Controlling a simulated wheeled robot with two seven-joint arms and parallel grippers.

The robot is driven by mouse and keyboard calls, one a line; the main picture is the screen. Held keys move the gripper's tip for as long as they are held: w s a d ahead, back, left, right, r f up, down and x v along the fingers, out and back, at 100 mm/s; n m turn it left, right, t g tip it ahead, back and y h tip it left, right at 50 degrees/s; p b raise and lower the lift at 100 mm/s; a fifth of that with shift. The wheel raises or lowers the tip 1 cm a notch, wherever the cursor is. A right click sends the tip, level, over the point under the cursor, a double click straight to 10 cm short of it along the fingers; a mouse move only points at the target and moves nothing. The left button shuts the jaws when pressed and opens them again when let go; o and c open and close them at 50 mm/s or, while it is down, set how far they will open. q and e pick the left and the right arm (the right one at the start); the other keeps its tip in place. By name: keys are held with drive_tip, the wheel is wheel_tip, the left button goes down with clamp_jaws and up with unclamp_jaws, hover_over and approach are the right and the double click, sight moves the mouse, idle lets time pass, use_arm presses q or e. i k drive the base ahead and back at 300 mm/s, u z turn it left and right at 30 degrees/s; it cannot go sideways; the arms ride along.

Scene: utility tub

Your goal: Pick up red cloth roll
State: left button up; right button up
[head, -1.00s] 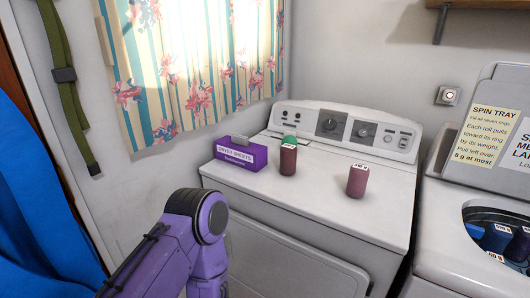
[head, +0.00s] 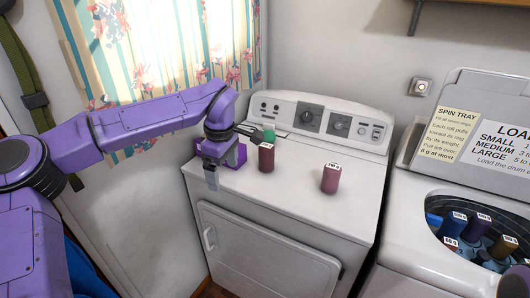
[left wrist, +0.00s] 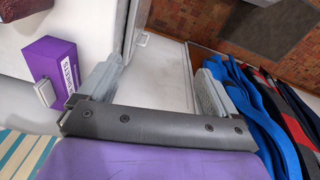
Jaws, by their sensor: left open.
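Two reddish cloth rolls stand upright on the white dryer top in the head view. The darker red roll (head: 266,158) is nearer the left, and the pinkish-red roll (head: 330,178), with a white label on its top, is to its right. A green roll (head: 269,134) is partly hidden behind the darker one. My left gripper (head: 230,156) is open and empty at the dryer's left edge, left of the darker roll and apart from it. My right gripper is not in view.
A purple dryer-sheets box (head: 235,156) is partly behind my left gripper; it also shows in the left wrist view (left wrist: 50,72). The dryer (head: 285,225) has bare top around the rolls. The open washer (head: 400,215) at right holds several labelled rolls.

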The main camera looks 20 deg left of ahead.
sight(266, 150)
drive_tip(key=i, duration=0.85)
drive_tip(key=z, duration=0.05)
